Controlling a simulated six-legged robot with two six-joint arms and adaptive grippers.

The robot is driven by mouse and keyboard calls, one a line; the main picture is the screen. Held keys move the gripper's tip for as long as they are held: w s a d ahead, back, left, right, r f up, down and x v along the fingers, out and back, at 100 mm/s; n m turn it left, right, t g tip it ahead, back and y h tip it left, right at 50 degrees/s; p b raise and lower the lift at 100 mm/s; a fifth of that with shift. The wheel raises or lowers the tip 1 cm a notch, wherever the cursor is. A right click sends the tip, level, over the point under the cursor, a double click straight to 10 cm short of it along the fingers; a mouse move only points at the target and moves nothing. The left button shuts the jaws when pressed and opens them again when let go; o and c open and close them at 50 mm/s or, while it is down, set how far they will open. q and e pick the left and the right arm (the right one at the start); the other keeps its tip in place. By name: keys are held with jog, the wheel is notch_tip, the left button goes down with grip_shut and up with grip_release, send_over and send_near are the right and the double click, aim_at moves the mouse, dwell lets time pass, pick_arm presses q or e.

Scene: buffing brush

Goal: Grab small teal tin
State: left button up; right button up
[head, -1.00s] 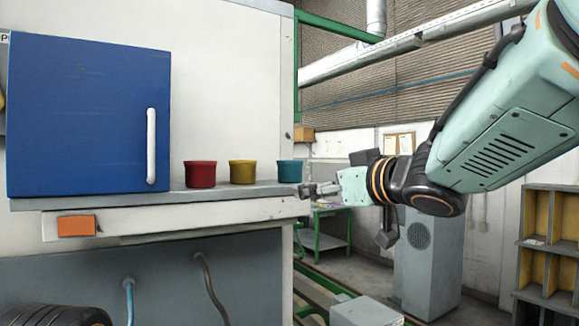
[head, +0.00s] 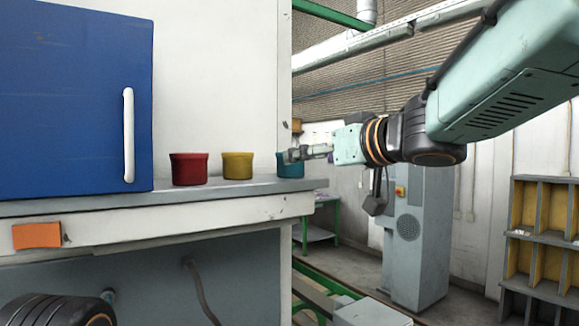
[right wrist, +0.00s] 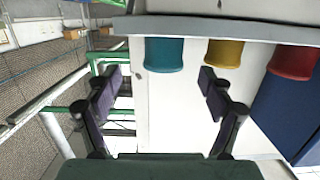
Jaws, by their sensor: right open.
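The small teal tin (head: 291,171) stands upright near the right end of a grey shelf (head: 230,188). My right gripper (head: 301,154) comes in from the right at the height of the tin's rim and overlaps part of it in the head view. In the right wrist view the picture is upside down, and the teal tin (right wrist: 164,53) shows beyond the spread fingers of the open, empty right gripper (right wrist: 158,82). The tin lies roughly in line with the gap between them, apart from both. My left gripper is not in view.
A yellow tin (head: 237,166) and a red tin (head: 188,169) stand in a row left of the teal one. A blue cabinet (head: 70,100) with a white handle closes off the shelf's left. A white wall (head: 220,75) stands behind. Open space lies right of the shelf end.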

jog(key=x, duration=0.7)
jog(key=shift+a+r, duration=0.1)
jog(key=shift+r, duration=0.15)
jog(key=shift+s, duration=0.3)
jog(key=shift+c, duration=0.5)
jog(key=shift+w+a, duration=0.1)
jog(key=shift+w, duration=0.25)
jog(key=c, duration=0.6)
jog(key=shift+s+r, duration=0.1)
jog(key=shift+s, duration=0.2)
jog(key=c, duration=0.6)
jog(key=shift+w, duration=0.1)
jog(key=shift+w, duration=0.1)
